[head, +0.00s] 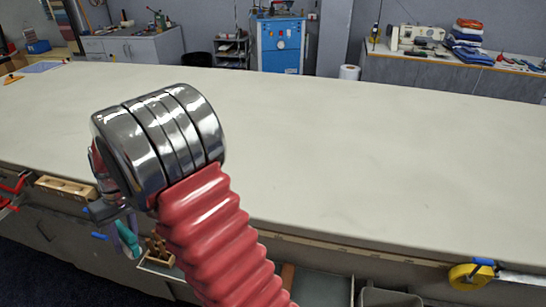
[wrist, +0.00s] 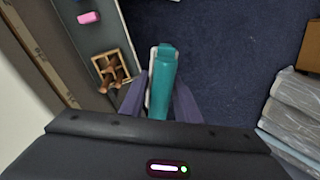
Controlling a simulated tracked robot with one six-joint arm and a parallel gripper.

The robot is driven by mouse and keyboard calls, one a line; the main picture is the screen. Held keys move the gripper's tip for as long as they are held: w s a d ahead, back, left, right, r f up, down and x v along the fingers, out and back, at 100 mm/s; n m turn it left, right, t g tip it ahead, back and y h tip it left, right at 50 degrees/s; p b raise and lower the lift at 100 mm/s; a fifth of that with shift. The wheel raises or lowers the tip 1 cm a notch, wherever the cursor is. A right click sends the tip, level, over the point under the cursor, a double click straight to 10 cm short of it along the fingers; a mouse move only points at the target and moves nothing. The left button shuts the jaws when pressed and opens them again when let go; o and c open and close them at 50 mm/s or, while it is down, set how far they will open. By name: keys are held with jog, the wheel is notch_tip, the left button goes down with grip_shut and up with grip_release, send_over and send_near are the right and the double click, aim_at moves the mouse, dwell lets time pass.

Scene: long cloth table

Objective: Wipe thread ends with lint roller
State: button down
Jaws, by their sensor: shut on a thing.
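My gripper (wrist: 161,92) is shut on a teal object (wrist: 163,75) with a pale strip along its left side, probably the lint roller. In the wrist view it points away from me between the two purple-grey fingers, over the dark blue floor. In the head view the teal object (head: 127,234) shows small below my chrome wrist, in front of the table's near edge. The cloth table (head: 350,150) has a broad pale top, and I can make out no thread ends on it. My arm hides part of the table's left side.
A wooden compartment box (wrist: 116,66) with brown items and a pink object (wrist: 88,17) lie on a shelf beside the gripper. A wooden block (head: 65,187) and yellow tape roll (head: 470,276) are along the near edge. Wrapped bundles (wrist: 295,115) stand right. The tabletop is mostly clear.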

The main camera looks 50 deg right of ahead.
jog(key=s+d+r+m, duration=0.1)
jog(key=d+r, duration=0.1)
jog(key=d, duration=0.6)
jog(key=s+d+r+m, duration=0.1)
jog(key=s+d+r, duration=0.1)
jog(key=d, duration=0.6)
jog(key=s+d+r+m+h, duration=0.1)
jog(key=s+d+r, duration=0.1)
jog(key=d, duration=0.6)
jog(key=shift+d+m+t, duration=0.1)
jog(key=shift+m+t, duration=0.2)
jog(key=shift+m, duration=0.1)
jog(key=s+d+r+m, duration=0.1)
jog(key=s+d+r, duration=0.2)
jog(key=s+d, duration=0.4)
jog(key=s+d+r+m+h, duration=0.1)
jog(key=s+d+r+m, duration=0.1)
jog(key=s+d, duration=0.5)
jog(key=d+r, duration=0.1)
jog(key=d, duration=0.3)
jog(key=shift+s+d+m, duration=0.2)
jog(key=shift+s+m, duration=0.05)
jog(key=shift+m, duration=0.05)
jog(key=shift+f, duration=0.1)
notch_tip(320, 180, down, 5)
jog(key=shift+r, duration=0.1)
